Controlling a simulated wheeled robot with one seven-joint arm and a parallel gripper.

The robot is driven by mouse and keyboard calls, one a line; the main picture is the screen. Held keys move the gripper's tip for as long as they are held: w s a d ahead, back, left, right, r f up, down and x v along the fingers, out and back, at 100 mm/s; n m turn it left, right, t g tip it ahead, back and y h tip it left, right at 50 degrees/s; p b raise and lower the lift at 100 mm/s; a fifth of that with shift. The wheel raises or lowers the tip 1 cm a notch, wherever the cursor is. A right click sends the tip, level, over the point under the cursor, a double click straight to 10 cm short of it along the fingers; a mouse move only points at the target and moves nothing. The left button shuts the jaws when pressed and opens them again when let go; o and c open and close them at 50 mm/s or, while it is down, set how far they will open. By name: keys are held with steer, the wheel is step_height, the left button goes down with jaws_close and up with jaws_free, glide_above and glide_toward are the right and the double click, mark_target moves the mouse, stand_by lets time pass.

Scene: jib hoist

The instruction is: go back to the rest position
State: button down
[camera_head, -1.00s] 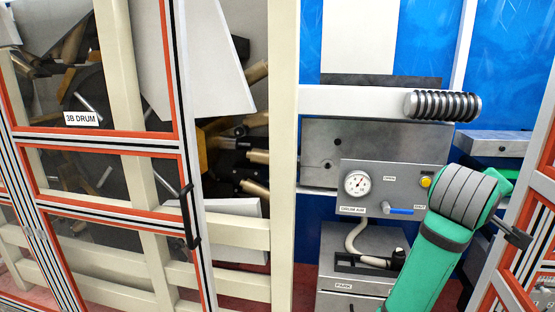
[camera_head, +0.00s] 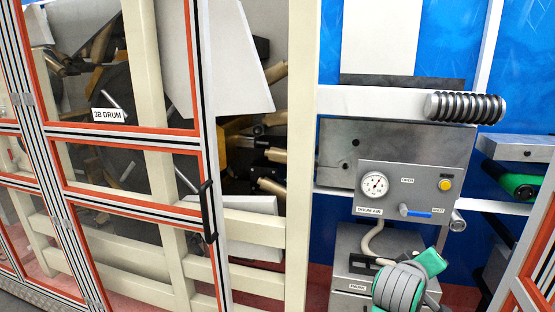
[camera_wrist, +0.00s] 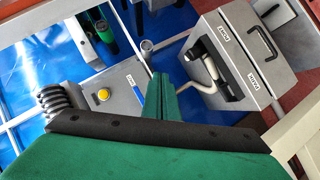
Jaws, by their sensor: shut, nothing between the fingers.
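My gripper (camera_wrist: 161,100) shows in the wrist view as two green fingers pressed together, with nothing between them. It points toward the grey control panel and the grey box, apart from both as far as I can tell. In the head view my grey-banded arm joint (camera_head: 399,288) with green parts is low at the right, in front of the grey box. My fingertips cannot be made out there.
The control panel (camera_head: 398,190) carries a gauge (camera_head: 374,185), a blue-handled valve (camera_head: 421,212) and a yellow button (camera_head: 445,185). Below it is a labelled grey box (camera_head: 345,262). A red-edged guard door (camera_head: 128,136) fills the left; another frame (camera_head: 538,248) stands at right.

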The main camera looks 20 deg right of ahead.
steer(key=w+a+f+n+t+y, duration=0.1)
steer(key=a+f+n+t+y, duration=0.3)
steer(key=a+f, duration=1.9)
steer(key=s+a+f+m+t+y, duration=0.1)
steer(key=s+a+f+t, duration=0.1)
steer(key=s+a+f, duration=0.4)
steer(key=s+a+f+t+y, duration=0.1)
steer(key=s+a+f+y, duration=0.15)
steer(key=a, duration=0.55)
steer(key=s+a+r+m+t+y, duration=0.1)
steer(key=s+a+r+y, duration=0.1)
steer(key=s+a, duration=0.5)
steer(key=s+a+r+m+t+y, duration=0.1)
steer(key=s+a, duration=0.7)
steer(key=s, duration=0.8)
steer(key=shift+s+a+r+y, duration=0.2)
steer(key=shift+r+y, duration=0.35)
steer(key=shift+y, duration=0.3)
